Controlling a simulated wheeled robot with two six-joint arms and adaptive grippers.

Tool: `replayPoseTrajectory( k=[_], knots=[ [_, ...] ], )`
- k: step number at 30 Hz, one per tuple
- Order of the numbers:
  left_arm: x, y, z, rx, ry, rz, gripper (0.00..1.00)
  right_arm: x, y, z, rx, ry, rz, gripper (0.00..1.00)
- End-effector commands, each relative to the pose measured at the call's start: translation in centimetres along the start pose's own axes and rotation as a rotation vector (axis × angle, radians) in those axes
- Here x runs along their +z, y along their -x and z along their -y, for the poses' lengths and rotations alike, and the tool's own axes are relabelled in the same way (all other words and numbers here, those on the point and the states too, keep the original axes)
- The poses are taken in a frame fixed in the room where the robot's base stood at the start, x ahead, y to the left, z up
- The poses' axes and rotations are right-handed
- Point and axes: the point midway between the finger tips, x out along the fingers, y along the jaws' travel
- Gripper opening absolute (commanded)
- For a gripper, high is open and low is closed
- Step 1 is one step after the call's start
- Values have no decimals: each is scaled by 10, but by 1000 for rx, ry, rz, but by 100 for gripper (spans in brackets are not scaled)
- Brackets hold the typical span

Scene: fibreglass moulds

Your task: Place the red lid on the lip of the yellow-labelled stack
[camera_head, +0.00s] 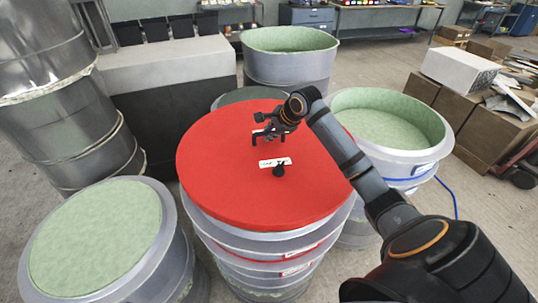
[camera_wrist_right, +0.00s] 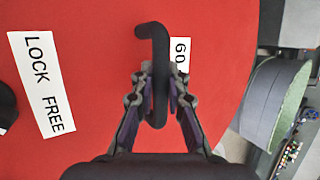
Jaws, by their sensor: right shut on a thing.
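The red lid (camera_head: 235,170) is a wide flat disc over the middle stack of grey moulds (camera_head: 225,250). I cannot tell whether it rests on the top lip or hangs just above it. The labels visible on this stack look white with red. My right gripper (camera_head: 268,137) is shut on a black handle of the lid, also seen close up in the right wrist view (camera_wrist_right: 160,45). A second black handle (camera_head: 279,170) stands nearer the front, beside a white label. No yellow label can be made out. My left gripper is not in view.
A green-topped mould (camera_head: 95,235) stands at front left. An open green-lined mould (camera_head: 390,120) with a blue-edged label is at right, and another tall one (camera_head: 290,40) behind. Metal cylinders (camera_head: 50,80) rise at left. Cardboard boxes (camera_head: 485,130) are at far right.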

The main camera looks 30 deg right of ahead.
Motion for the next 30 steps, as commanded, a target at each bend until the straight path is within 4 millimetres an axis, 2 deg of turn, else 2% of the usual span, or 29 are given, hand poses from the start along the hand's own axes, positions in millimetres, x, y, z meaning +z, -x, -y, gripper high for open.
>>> replayPoseTrajectory(
  k=[6,14,18,21,28,29,30],
  knots=[
    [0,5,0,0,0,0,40,-8,-24,-16,-3,1,2,0],
    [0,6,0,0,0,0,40,-13,-37,-24,-1,2,1,0],
    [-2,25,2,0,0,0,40,-17,-51,-33,0,-1,3,0],
    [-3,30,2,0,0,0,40,-21,-60,-40,-2,2,2,0],
    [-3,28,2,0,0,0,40,-23,-65,-42,-4,2,2,0],
    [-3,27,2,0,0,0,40,-24,-66,-45,2,0,0,16],
    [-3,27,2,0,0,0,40,-24,-66,-45,2,0,0,21]
  ],
)
